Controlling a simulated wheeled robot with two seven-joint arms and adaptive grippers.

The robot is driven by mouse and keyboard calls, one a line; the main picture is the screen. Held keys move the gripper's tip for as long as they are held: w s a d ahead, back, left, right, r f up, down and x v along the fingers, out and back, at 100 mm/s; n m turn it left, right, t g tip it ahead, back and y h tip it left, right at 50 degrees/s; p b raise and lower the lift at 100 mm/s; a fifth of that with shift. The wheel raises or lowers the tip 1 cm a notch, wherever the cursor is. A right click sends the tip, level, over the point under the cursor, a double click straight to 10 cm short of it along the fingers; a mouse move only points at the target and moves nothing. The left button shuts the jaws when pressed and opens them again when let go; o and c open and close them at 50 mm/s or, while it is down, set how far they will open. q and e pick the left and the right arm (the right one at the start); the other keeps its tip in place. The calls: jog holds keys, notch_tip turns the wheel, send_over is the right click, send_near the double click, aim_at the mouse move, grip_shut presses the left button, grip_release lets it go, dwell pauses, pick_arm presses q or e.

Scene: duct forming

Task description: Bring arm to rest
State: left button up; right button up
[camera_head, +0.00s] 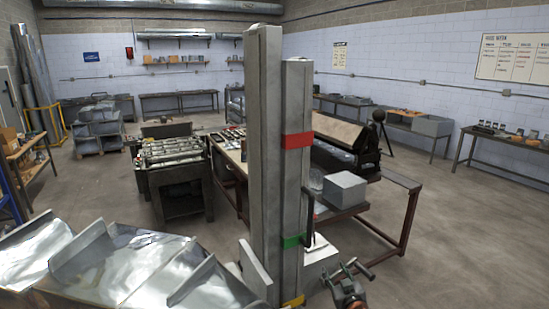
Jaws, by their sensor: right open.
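My right gripper (352,268) is at the bottom edge of the head view, right of centre. Its dark fingers are spread apart and no object shows between them. It is in front of and below the brown-framed bench (405,215). Most of the right arm is outside the picture. My left arm and left gripper do not show.
Tall grey posts (263,150) with coloured bands stand close in the centre and hide part of the room. Shiny bent sheet metal (130,265) fills the lower left. A grey box (345,188) sits on the bench. Open floor (470,235) lies to the right.

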jog(key=s+d+f+m+g+h, duration=0.1)
jog(key=s+d+f+g, duration=0.25)
jog(key=s+f, duration=0.85)
jog(key=s+d+f+m+g+h, duration=0.1)
jog(key=s+d+f+g, duration=0.3)
jog(key=s+f, duration=0.75)
jog(key=s+d+f+g, duration=0.2)
jog(key=s, duration=0.9)
jog(key=s+d+f+m+g, duration=0.1)
jog(key=s+d, duration=0.1)
jog(key=s, duration=0.8)
jog(key=s+d+f+g, duration=0.2)
jog(key=s, duration=0.9)
notch_tip(320, 180, down, 34)
jog(key=a+b, duration=0.1)
jog(key=b, duration=0.5)
pick_arm(q)
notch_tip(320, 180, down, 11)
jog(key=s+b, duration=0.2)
jog(key=b, duration=0.3)
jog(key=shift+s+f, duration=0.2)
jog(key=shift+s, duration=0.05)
pick_arm(e)
jog(key=s+f+n+g, duration=0.1)
jog(key=s+f+g, duration=0.1)
jog(key=s+f, duration=1.9)
notch_tip(320, 180, down, 4)
jog(key=shift+a+r, duration=0.15)
jog(key=shift+a, duration=0.2)
